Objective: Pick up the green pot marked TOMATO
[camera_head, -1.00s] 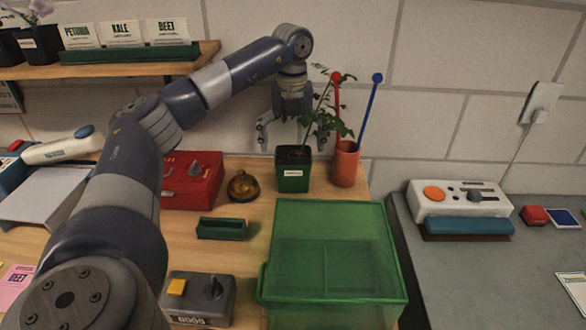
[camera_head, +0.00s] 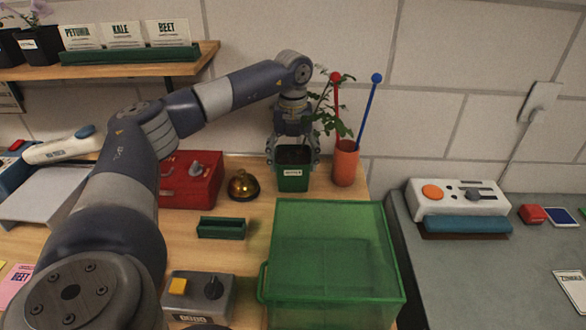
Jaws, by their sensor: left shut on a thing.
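The green pot (camera_head: 293,182) stands on the wooden bench near the back wall. It holds dark soil and a leafy plant, and a small white label is on its front, too small to read. My left gripper (camera_head: 293,156) is above the pot, its fingers down on both sides of the rim, shut on it. The gripper hides part of the plant's stem. The pot looks upright and appears to rest on the bench. My right gripper does not show.
A terracotta cup (camera_head: 345,166) with red and blue sticks stands close to the pot's right. A brass bell (camera_head: 243,186) and red box (camera_head: 190,182) are to its left. A green clear-lidded box (camera_head: 330,250) is in front. A grey counter (camera_head: 470,265) lies right.

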